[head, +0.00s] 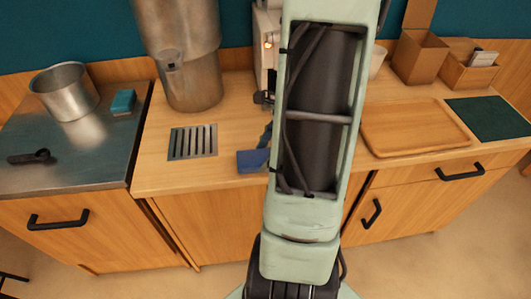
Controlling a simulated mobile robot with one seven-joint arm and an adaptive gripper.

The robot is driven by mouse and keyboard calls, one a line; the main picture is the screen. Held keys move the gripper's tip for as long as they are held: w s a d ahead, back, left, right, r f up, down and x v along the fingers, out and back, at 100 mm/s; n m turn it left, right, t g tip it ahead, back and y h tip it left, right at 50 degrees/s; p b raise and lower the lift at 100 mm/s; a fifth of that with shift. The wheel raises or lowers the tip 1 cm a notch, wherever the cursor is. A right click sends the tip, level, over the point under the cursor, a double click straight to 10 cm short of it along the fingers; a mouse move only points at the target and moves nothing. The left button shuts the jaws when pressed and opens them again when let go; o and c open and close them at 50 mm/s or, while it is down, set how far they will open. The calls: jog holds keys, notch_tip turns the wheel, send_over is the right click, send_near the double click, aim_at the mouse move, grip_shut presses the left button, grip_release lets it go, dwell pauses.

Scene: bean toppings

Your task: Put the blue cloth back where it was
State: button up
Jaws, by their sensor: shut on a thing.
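A blue cloth (252,161) shows at the front part of the wooden counter, just left of my arm. A narrow folded part of it rises along the arm's edge, and the rest is hidden behind the arm. My arm stands across the middle of the head view. My gripper is hidden behind it, so I cannot see whether it touches the cloth.
A slotted metal grate (193,142) lies left of the cloth. A large metal cylinder (184,60) stands behind it. At left are a metal pot (64,92), a teal sponge (123,101) and a black scoop (30,157). At right are a wooden tray (416,126) and a dark green mat (490,118).

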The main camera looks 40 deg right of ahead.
jog(key=shift+f, duration=0.15)
jog(key=o, duration=1)
jog(key=shift+r, duration=0.3)
jog(key=p+v, duration=0.1)
jog(key=v, duration=1)
jog(key=shift+s+d+r, duration=0.1)
jog(key=shift+r, duration=0.3)
